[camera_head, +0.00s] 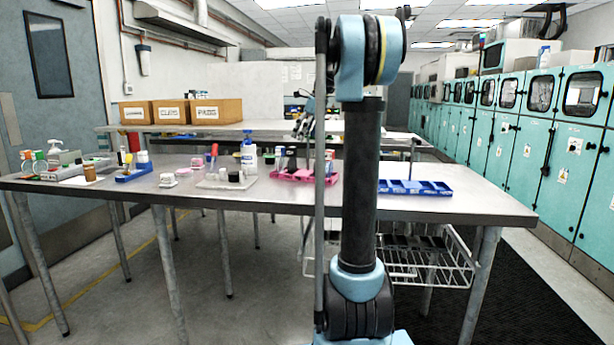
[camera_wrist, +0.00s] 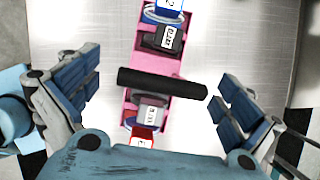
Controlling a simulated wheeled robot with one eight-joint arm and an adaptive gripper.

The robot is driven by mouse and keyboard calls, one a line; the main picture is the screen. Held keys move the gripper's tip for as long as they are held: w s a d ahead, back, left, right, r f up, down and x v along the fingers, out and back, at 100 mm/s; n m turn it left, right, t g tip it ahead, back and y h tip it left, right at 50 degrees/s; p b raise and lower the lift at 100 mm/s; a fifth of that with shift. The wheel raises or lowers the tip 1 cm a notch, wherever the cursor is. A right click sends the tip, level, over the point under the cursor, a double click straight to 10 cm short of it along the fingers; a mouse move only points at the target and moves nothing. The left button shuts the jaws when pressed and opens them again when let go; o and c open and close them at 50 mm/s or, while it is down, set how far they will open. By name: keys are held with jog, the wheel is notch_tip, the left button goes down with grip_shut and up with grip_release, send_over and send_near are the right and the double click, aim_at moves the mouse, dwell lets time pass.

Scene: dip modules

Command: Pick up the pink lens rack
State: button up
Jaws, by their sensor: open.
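The pink lens rack (camera_head: 281,177) stands on the metal table, partly hidden behind my arm in the head view. In the wrist view the rack (camera_wrist: 150,63) runs up and down between my fingers. It holds a blue piece (camera_wrist: 165,9), a black labelled piece (camera_wrist: 160,39), a grey labelled piece (camera_wrist: 150,111) and a red piece (camera_wrist: 142,135). A dark cylindrical bar (camera_wrist: 162,82) crosses above the rack; I cannot tell whether it is joined to it. My gripper (camera_wrist: 160,87) is open, its fingers apart on either side of the rack, with nothing seen between them touching.
A blue divided tray (camera_head: 415,187) is right of my arm. A pale tray (camera_head: 226,182) with small items and a white bottle (camera_head: 248,152) are to the left. A blue rack (camera_head: 134,173) is farther left. Cardboard boxes (camera_head: 168,112) stand on the rear table.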

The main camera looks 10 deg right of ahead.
jog(key=c, duration=1.7)
